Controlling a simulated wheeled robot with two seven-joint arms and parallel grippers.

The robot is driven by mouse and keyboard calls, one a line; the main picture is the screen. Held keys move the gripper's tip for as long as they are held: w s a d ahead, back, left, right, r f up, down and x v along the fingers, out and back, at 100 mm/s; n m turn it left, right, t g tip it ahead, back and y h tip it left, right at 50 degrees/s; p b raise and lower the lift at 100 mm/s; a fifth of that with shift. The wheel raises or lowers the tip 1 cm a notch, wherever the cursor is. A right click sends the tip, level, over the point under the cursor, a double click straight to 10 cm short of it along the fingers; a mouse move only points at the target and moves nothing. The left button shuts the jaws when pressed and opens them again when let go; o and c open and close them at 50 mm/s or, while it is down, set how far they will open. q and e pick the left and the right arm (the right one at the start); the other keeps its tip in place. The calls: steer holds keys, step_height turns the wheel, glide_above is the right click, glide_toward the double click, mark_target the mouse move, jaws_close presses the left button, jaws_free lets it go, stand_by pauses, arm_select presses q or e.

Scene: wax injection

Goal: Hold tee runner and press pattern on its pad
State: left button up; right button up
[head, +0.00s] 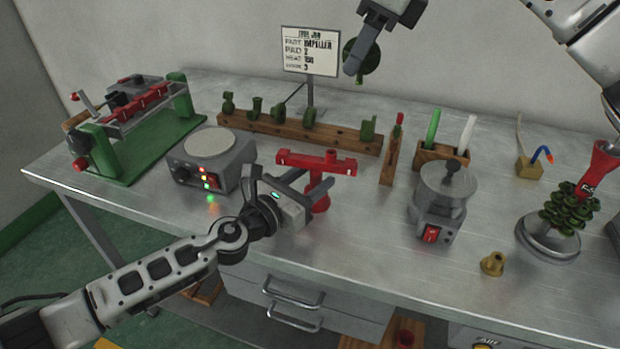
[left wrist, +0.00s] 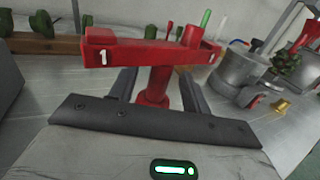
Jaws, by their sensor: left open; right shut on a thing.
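The red tee runner (head: 335,162) stands upright on the bench, its crossbar across the top; it also shows in the left wrist view (left wrist: 160,85), with a white 1 at the bar's left end. My left gripper (head: 318,187) is open, its fingers on either side of the runner's stem, below the bar. In the left wrist view the open fingers (left wrist: 158,92) flank the stem with gaps. My right gripper (head: 357,60) is shut on a dark green pattern (head: 368,57), held high above the back of the bench.
A wooden rack (head: 345,137) with several green patterns lies behind the runner. A hot plate (head: 210,160) with lit lamps stands left, a metal pot (head: 440,200) right. A sign (head: 310,52) reads part impeller, pad 2. A green patterned tree (head: 570,208) stands far right.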

mark_target(354, 164)
arm_select(q)
jaws_close()
arm_select(e)
steer(key=shift+f+n, duration=0.4)
steer(key=shift+f, duration=0.15)
steer(key=shift+s+d+f+n+g, duration=0.15)
steer(key=shift+f+n+g, duration=0.5)
steer(key=shift+f+n, duration=1.15)
steer(key=shift+w+d+f+n+g, duration=0.1)
steer(key=shift+f+n+g, duration=0.9)
steer(key=shift+f, duration=1.35)
steer(key=shift+s+d+f+n+g, duration=0.15)
steer(key=shift+f+n+g, duration=0.2)
steer(key=shift+f+n, duration=1.6)
